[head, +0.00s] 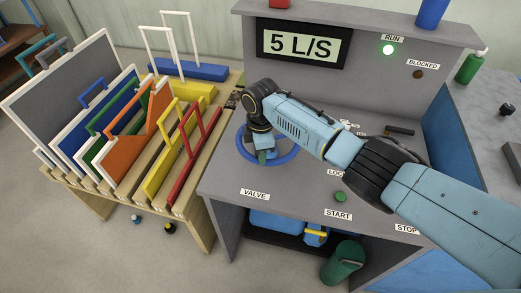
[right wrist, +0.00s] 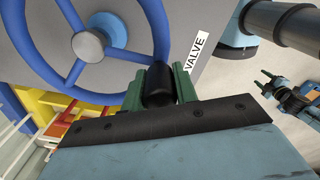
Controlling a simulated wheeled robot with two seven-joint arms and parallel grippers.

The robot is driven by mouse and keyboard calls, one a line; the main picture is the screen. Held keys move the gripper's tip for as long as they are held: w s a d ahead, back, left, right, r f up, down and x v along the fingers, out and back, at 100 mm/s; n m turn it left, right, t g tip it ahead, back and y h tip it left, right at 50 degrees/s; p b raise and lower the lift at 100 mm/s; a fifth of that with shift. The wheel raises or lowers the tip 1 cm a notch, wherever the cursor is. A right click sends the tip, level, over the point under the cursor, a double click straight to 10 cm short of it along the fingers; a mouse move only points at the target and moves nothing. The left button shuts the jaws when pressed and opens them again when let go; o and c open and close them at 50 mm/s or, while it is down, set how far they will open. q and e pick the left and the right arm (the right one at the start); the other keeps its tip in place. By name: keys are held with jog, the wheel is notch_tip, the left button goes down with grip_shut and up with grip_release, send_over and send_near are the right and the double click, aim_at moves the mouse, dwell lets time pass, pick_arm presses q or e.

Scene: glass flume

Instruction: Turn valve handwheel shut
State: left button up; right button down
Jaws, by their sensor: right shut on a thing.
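The blue valve handwheel (head: 241,141) lies on the grey console top, above the VALVE label, partly hidden by my right arm. In the right wrist view the handwheel (right wrist: 40,65) shows its rim, spokes and grey hub. My right gripper (head: 263,157) is at the wheel's near side. In the right wrist view its green fingers (right wrist: 158,88) are shut on the handwheel, around a black knob-like part at the rim. My left gripper (right wrist: 266,82) shows small at the right of that view, with its green fingers apart and nothing between them.
A display (head: 304,43) reads 5 L/S. The green RUN lamp (head: 388,50) is lit; the BLOCKED lamp (head: 417,75) is dark. A green START button (head: 340,197) sits right of the wheel. A wooden rack (head: 160,205) with coloured framed panels stands close on the left.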

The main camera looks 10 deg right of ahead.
jog(key=shift+d, duration=0.1)
jog(key=c, duration=1.1)
grip_release()
jog(key=shift+s, duration=0.1)
notch_tip(320, 180, up, 13)
jog(key=shift+r, duration=0.2)
